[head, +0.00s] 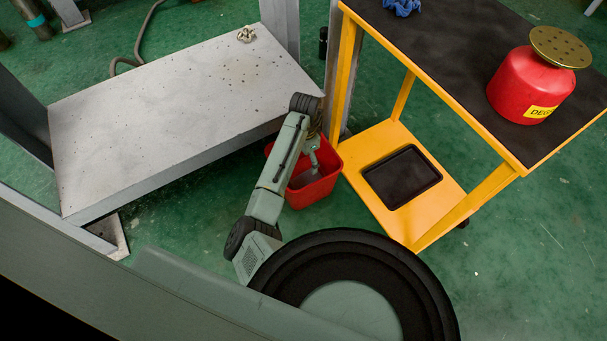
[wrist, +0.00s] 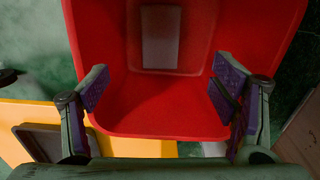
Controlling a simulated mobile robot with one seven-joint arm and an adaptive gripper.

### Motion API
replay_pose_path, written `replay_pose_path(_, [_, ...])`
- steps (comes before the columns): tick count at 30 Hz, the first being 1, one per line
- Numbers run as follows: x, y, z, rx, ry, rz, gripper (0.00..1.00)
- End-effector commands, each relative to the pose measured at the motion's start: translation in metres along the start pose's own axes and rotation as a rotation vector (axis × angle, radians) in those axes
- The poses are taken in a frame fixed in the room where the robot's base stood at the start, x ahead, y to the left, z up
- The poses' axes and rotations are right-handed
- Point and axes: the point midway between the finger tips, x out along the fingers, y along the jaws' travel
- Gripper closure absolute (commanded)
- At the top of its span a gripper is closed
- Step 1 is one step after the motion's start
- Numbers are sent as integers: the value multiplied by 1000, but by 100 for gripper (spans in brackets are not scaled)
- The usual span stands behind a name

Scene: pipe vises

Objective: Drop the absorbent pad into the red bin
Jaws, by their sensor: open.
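The red bin (head: 318,190) stands on the green floor between the grey platform and the yellow cart. In the wrist view the red bin (wrist: 160,115) fills most of the picture, seen from above into its inside. A flat grey rectangle, which looks like the absorbent pad (wrist: 160,38), lies at the bottom of the bin. A grey patch also shows inside the bin in the head view, partly hidden by my arm. My gripper (wrist: 165,92) is open above the bin, its two purple-padded fingers apart with nothing between them.
The yellow cart (head: 437,225) stands close to the right of the bin, with a red can (head: 520,90) and a blue cloth (head: 402,7) on its dark top. The grey platform (head: 170,110) is close on the left. Green floor is free in front of the platform.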

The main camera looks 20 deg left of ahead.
Motion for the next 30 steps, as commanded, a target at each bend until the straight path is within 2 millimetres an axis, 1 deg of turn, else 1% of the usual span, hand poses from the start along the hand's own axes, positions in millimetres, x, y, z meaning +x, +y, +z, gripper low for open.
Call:
replay_pose_path(9, [-1,0,0,0,0,0,17])
replay_pose_path(11, [-4,0,0,0,1,0,17])
replay_pose_path(13, [-11,0,-1,1,2,-2,17])
replay_pose_path(17, [-33,0,-1,1,2,-2,17])
replay_pose_path(24, [-85,0,-1,1,2,-3,17])
replay_pose_path(27, [-102,0,-1,1,2,-2,17])
replay_pose_path(30, [-112,0,-1,1,1,-1,17])
